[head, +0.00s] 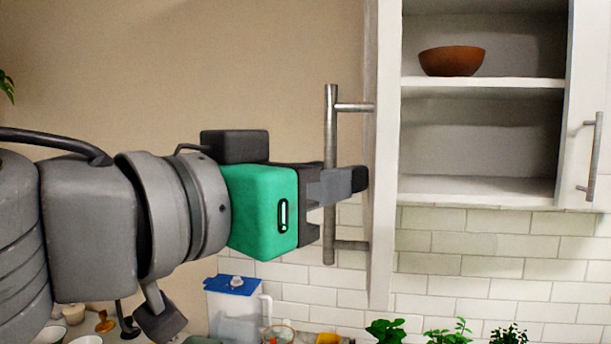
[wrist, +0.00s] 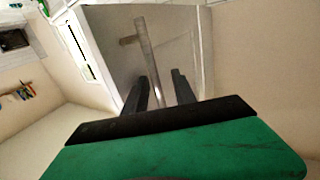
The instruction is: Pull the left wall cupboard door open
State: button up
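The left wall cupboard door (head: 384,150) stands swung well out from the cupboard, seen nearly edge-on in the head view. Its upright metal bar handle (head: 331,130) is on the door's left-facing side; it also shows in the wrist view (wrist: 147,45). My gripper (head: 345,183) reaches in from the left at the handle's middle. In the wrist view the bar passes between my two dark fingers (wrist: 160,90), which stand apart with a visible gap beside the bar. The fingers are open around the handle. The far finger is largely hidden in the head view.
The cupboard's shelves (head: 480,84) are exposed, with a brown bowl (head: 452,61) on the upper one. A closed right door (head: 588,100) has its own handle (head: 594,155). Below are a blue-lidded jug (head: 232,300) and potted plants (head: 447,332). Bare wall lies behind my arm.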

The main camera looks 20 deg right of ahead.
jog(key=p+v, duration=0.4)
jog(key=v, duration=0.3)
jog(key=shift+s+a+r, duration=0.2)
jog(key=shift+a, duration=0.15)
jog(key=shift+f, duration=0.15)
